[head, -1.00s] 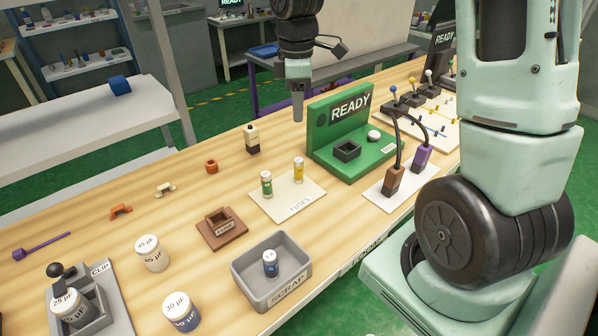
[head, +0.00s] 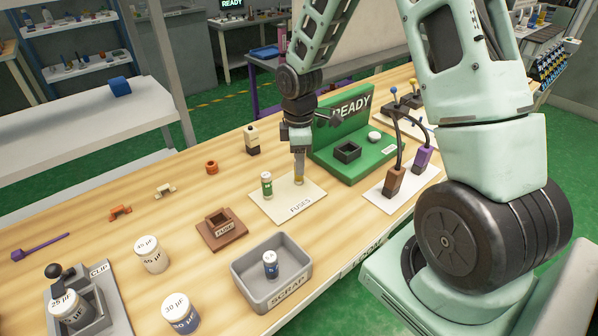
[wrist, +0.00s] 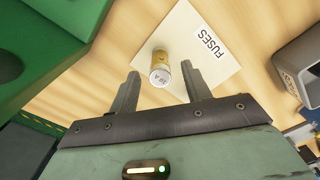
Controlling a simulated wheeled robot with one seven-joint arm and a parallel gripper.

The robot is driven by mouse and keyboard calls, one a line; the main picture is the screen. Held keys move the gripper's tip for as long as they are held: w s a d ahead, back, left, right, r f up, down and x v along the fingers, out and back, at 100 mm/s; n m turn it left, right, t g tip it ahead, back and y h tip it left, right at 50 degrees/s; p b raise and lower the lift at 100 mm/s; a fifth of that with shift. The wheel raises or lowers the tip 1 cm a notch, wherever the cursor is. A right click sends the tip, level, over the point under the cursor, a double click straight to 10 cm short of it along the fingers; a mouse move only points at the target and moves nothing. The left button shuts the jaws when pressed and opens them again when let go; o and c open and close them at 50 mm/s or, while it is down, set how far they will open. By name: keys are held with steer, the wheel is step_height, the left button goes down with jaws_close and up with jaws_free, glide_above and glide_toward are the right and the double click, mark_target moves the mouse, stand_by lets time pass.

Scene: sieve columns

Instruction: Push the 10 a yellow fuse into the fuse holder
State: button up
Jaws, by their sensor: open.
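The yellow fuse (head: 299,179) stands upright on the white FUSES card (head: 268,207). In the wrist view the yellow fuse (wrist: 160,60) shows its pale top with small print, just ahead of and between the fingertips. My gripper (head: 299,168) is over the yellow fuse and hides its upper part in the head view. In the wrist view my gripper (wrist: 161,76) is open, with a finger on each side and nothing held. The brown fuse holder (head: 222,241), marked FUSE, lies left of the card, with an empty square opening on top.
A green fuse (head: 266,186) stands left of the yellow one on the card. The green READY stand (head: 380,165) rises close behind and right of my gripper. Wood between card and holder is clear.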

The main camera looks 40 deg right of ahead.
steer(key=shift+f, duration=0.7)
jaws_close()
